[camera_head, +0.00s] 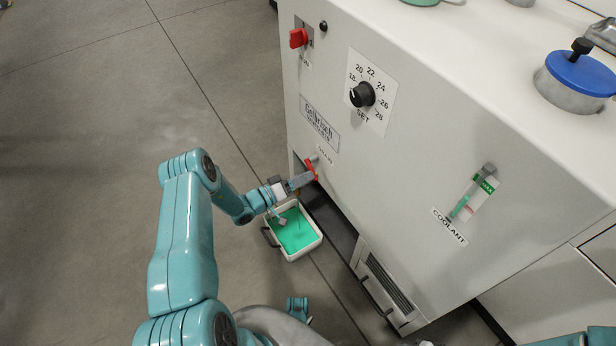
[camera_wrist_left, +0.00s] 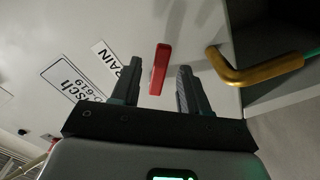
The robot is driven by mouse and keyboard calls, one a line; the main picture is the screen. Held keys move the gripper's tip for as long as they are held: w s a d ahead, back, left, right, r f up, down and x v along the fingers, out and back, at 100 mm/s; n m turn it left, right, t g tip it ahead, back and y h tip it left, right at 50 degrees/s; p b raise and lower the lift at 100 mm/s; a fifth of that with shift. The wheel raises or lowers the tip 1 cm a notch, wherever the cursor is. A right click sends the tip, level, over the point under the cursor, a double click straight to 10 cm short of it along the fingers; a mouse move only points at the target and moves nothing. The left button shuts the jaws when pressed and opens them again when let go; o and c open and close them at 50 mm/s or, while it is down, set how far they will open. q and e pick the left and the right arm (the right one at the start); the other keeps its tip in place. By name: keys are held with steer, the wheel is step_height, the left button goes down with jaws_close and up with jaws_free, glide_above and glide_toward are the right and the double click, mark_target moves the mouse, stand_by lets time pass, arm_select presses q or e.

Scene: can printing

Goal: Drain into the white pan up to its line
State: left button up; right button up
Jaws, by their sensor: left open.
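The white pan (camera_head: 292,254) sits on the floor below the machine's drain, with bright green liquid (camera_head: 296,232) covering its bottom. Its line cannot be made out. The red drain handle (camera_head: 312,169) is on the machine front under the DRAIN label. My left gripper (camera_head: 306,178) is at this handle, and in the left wrist view the red handle (camera_wrist_left: 159,70) stands between its two open fingers, with gaps visible on both sides. A brass spout (camera_wrist_left: 262,72) shows to the right there, with a green streak at its mouth that looks like running coolant. My right gripper is out of view.
The machine front carries a black SET dial (camera_head: 362,94), a red switch (camera_head: 298,38) and a COOLANT sight gauge (camera_head: 474,194). A blue-lidded pot (camera_head: 580,75) stands on top. A dark recess lies beside the pan. The floor at left is clear.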

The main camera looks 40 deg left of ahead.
arm_select(q)
steer(key=shift+x, duration=1.1)
steer(key=shift+c, duration=0.3)
jaws_close()
steer(key=shift+r, duration=0.1)
steer(key=n, duration=0.1)
steer(key=r+n, duration=0.1)
steer(key=n, duration=0.1)
steer(key=shift+d+n, duration=0.25)
steer(key=shift+n, duration=0.05)
steer(key=shift+s+r+n+p, duration=0.1)
steer(key=shift+r+n+p, duration=0.15)
steer(key=shift+n, duration=0.7)
steer(key=shift+r+n+p, duration=0.15)
steer(key=shift+r+n, duration=0.2)
steer(key=shift+n, duration=0.6)
